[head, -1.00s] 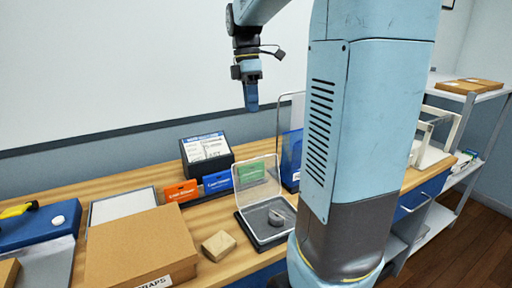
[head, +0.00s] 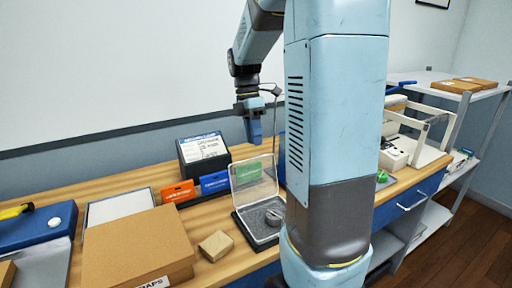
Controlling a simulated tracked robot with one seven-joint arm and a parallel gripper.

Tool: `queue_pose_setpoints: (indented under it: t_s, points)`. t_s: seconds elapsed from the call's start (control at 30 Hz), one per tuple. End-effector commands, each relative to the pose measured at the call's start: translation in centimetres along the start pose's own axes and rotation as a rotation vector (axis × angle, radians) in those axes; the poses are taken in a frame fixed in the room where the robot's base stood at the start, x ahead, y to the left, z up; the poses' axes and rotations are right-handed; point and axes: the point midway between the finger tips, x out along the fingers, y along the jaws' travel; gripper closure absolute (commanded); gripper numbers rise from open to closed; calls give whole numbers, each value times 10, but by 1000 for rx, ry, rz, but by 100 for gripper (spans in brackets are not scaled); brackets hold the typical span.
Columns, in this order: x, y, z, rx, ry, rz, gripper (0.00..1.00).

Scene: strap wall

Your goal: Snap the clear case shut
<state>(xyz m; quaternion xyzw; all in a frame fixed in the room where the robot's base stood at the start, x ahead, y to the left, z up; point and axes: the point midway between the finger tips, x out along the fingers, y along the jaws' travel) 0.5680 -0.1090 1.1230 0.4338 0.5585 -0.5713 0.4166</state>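The clear case (head: 255,188) stands open on the wooden bench, its see-through lid raised at the back and its dark-edged base flat. A round grey item (head: 273,218) lies in the base. My gripper (head: 254,139) points down above and behind the raised lid, apart from it. The fingers are small and seen edge-on, so whether they are open or shut does not show.
A cardboard box (head: 135,245) and a small tan block (head: 216,246) stand left of the case. Orange (head: 178,192) and blue (head: 214,183) cards and a dark box with a paper (head: 203,150) stand behind. My column blocks the view on the right.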

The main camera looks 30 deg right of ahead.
Motion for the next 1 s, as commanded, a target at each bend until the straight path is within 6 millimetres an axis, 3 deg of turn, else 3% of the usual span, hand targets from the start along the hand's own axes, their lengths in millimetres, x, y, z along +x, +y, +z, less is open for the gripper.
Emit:
queue_pose_setpoints:
  t_s: [0.1,0.3,0.67,1.0]
  points:
    - [17,0,0,0,0,-2,71]
    - [33,0,0,-1,0,-1,71]
    - [37,0,-1,-1,0,0,71]
    - [37,0,-1,-1,-1,0,100]
